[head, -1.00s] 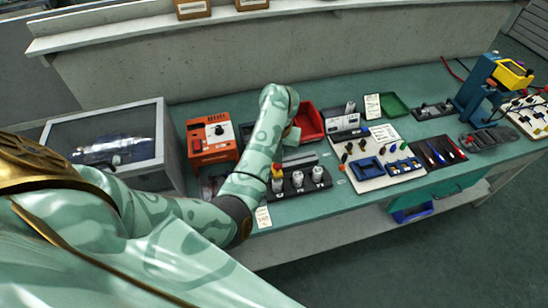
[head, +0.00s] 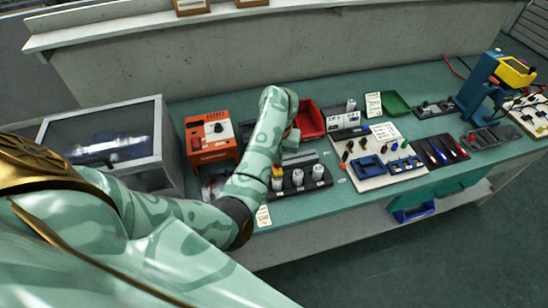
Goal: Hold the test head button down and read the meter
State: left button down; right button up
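The fingers are too small and hidden to tell open from shut. An orange box (head: 211,140) with a black knob and a light front panel stands left of the arm. A grey-white unit (head: 345,119) with dark panels stands right of the gripper, apart from it. I cannot tell for certain which is the test head or the meter; no reading is legible. My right gripper is out of view.
A clear-lidded case (head: 105,147) stands at left. A dark rack with white cylinders (head: 298,178) lies in front of the arm. A white board with blue trays (head: 372,170), a green tray (head: 396,104) and a blue-yellow press (head: 486,82) fill the right.

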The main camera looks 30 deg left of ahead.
pick_arm(q)
jog(key=shift+f, duration=0.5)
dwell(0.8)
notch_tip(320, 180, up, 7)
jog(key=p, duration=0.6)
jog(key=shift+r, duration=0.1)
dwell(0.3)
